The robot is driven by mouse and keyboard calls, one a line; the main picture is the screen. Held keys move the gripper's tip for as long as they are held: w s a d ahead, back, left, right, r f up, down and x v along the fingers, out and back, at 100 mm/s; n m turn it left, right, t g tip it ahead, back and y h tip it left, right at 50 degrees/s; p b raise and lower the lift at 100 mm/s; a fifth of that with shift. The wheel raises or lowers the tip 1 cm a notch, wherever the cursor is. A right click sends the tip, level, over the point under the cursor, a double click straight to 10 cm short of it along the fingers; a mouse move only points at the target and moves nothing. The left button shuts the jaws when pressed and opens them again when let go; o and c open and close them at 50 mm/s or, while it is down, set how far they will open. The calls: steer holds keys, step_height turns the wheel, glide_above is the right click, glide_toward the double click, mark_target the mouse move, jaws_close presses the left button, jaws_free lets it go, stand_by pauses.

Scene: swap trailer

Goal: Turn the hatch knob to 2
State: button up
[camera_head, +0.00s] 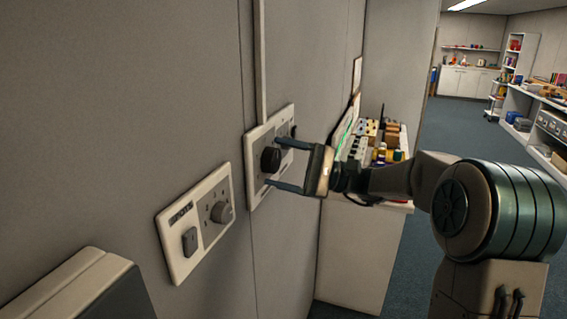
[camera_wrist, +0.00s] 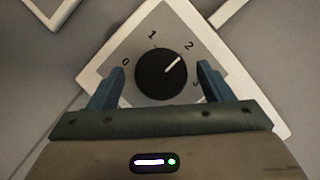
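A round black knob (camera_head: 271,159) sits on the farther white wall plate (camera_head: 254,190). In the wrist view the knob (camera_wrist: 160,76) has a white pointer line aimed up and right at the printed 2. The marks 0, 1, 2 and a partly hidden 3 run around it. No word naming the knob is readable. My gripper (camera_head: 273,163) is open with one finger on each side of the knob. In the wrist view, gaps show between both fingers and the knob.
A grey box (camera_head: 80,285) juts out at the lower left. A cabinet (camera_head: 358,255) topped with small items stands beyond my gripper. Blue floor (camera_head: 450,137) is clear behind.

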steer(key=b+v, duration=0.3)
steer(key=v, duration=1)
steer(key=shift+d, duration=0.4)
steer(key=s+a+f+n+g+h, duration=0.1)
steer(key=s+a+f+h, duration=0.35)
steer(key=s, duration=0.25)
steer(key=s+a+f+n+g+h, duration=0.1)
steer(key=s+a+f+h, duration=0.3)
steer(key=s+f+h, duration=0.2)
steer(key=s+d+f+n+t+h, duration=0.2)
steer(key=s+d+f+n+h, duration=0.1)
steer(key=s+d+f+h, duration=0.1)
steer(key=s+d+f+n+t+h, duration=0.2)
steer(key=s+d+f+h, duration=0.2)
steer(key=s+d+h, duration=0.2)
steer(key=s, duration=0.2)
steer(key=shift+s+d+f+n, duration=0.3)
steer(key=shift+s+n, duration=0.05)
steer(key=shift+n, duration=0.05)
